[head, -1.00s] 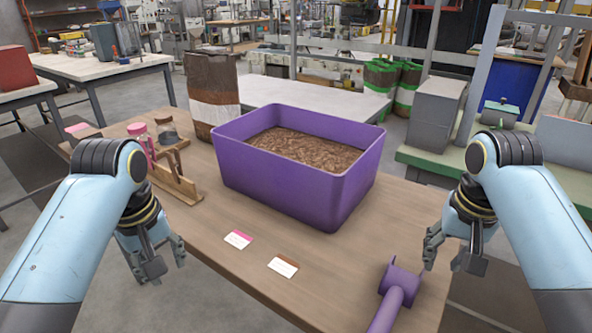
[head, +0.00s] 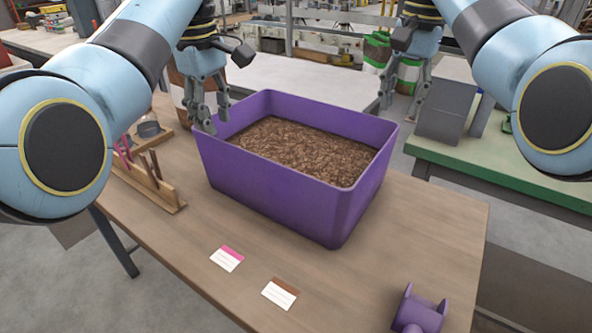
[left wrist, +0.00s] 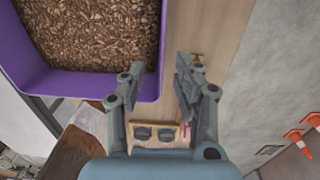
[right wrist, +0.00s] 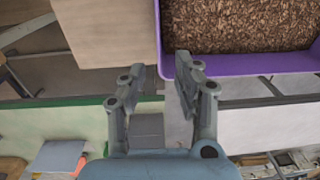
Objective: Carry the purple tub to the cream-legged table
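The purple tub (head: 270,195), full of brown pellets or chips, stands upright on the wooden table (head: 195,240). My left gripper (head: 212,110) is open and empty at the tub's left end. In the left wrist view its fingers (left wrist: 161,68) are apart, with the tub's wall (left wrist: 150,75) lined up between them. My right gripper (head: 401,100) is open at the tub's far right corner. In the right wrist view its fingers (right wrist: 160,68) are apart, near the tub's corner (right wrist: 172,62). I cannot make out cream legs on any table.
A purple scoop (head: 418,312) and two label cards (head: 227,258) (head: 279,293) lie in front of the tub. A wooden rack (head: 150,188) stands left, and a brown sack (head: 178,90) behind. A white-topped table (head: 305,75) is behind; a green-edged bench (head: 500,178) is right.

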